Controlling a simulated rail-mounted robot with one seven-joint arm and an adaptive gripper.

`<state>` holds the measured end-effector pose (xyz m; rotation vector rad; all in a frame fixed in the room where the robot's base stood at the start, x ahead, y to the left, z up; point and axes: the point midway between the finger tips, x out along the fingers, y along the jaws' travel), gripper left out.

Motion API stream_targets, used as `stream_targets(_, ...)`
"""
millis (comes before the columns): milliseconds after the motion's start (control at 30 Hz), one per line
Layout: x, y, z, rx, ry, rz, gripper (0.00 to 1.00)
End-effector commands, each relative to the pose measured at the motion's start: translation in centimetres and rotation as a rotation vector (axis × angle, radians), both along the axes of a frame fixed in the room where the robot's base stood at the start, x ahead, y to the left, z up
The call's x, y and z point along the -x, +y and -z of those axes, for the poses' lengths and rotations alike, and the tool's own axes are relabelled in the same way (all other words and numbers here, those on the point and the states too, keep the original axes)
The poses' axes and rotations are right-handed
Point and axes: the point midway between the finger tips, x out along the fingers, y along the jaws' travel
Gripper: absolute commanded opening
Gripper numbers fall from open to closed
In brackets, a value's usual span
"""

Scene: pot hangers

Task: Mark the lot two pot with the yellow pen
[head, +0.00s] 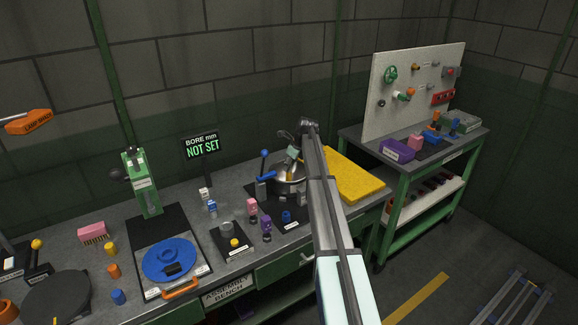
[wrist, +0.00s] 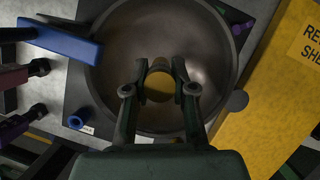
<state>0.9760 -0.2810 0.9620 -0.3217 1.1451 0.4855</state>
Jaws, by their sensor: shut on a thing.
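My gripper (wrist: 159,90) is shut on a short yellow cylinder (wrist: 159,84), seen end-on between the fingertips in the wrist view. I cannot tell from its shape whether it is the yellow pen. The gripper holds it over the inside of a round silver bowl (wrist: 122,50) on the bench. In the head view the bowl (head: 298,185) is partly hidden by my arm, and the yellow cylinder (head: 290,177) shows small below my gripper (head: 291,167). No lot two label can be read on any pot.
A blue-handled lever (head: 264,165) stands left of the bowl, and its blue bar (wrist: 58,40) reaches the rim. A yellow board (head: 352,178) lies to the right. Pink (head: 252,207) and purple (head: 267,224) pieces stand in front-left. A sign (head: 201,146) reads "BORE mm NOT SET".

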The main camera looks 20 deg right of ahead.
Motion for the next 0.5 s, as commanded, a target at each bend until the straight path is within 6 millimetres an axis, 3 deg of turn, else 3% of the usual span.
stream_targets(500,0.0,0.0,0.51,0.0,0.0,0.0,0.0)
